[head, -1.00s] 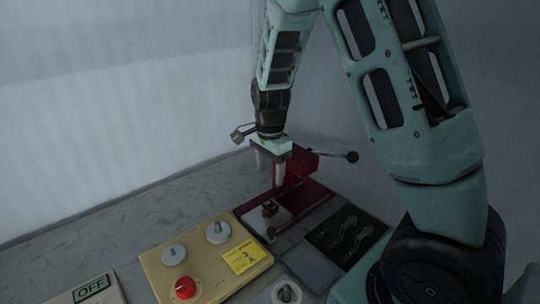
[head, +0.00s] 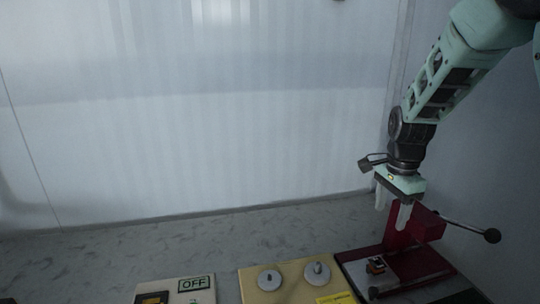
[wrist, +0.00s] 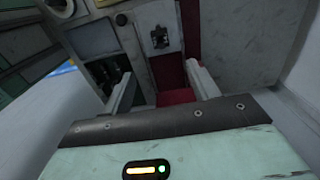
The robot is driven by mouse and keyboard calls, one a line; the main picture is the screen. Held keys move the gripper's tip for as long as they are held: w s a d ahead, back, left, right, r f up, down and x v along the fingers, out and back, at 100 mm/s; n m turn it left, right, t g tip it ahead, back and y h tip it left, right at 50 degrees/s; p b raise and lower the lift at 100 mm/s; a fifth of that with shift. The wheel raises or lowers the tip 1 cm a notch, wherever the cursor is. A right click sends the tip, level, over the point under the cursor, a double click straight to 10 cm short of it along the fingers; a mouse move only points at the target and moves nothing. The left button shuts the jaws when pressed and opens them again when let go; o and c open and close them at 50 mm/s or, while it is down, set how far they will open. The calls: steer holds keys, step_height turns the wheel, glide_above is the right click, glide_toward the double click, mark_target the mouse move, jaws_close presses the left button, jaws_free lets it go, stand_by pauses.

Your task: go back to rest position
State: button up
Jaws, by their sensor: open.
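Below the fingers are the press's red parts and a white plate with a small dark fitting (wrist: 159,37). In the head view that small copper and dark fitting (head: 376,265) sits on the press's base. I cannot tell whether the fingers touch the press.
The press's lever with a black knob (head: 491,236) sticks out to the right. A yellow board (head: 290,285) with two round grey pieces lies left of the press. An OFF panel (head: 193,283) is further left. The grey bench (head: 150,250) behind them is clear.

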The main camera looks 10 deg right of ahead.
steer(key=s+a+r+n+y, duration=0.1)
steer(key=s+a+n, duration=0.15)
steer(key=a, duration=0.25)
steer(key=s+a+n, duration=0.2)
steer(key=a+n, duration=0.2)
steer(key=a, duration=0.2)
steer(key=s+a+n, duration=0.6)
steer(key=s+n, duration=0.3)
steer(key=s, duration=0.1)
steer(key=s+a+r+n, duration=0.1)
steer(key=s+a+n, duration=0.6)
steer(key=s+n, duration=0.2)
steer(key=shift+s+a+r+n, duration=0.15)
steer(key=shift+s+r+n, duration=0.15)
steer(key=shift+s+n, duration=0.15)
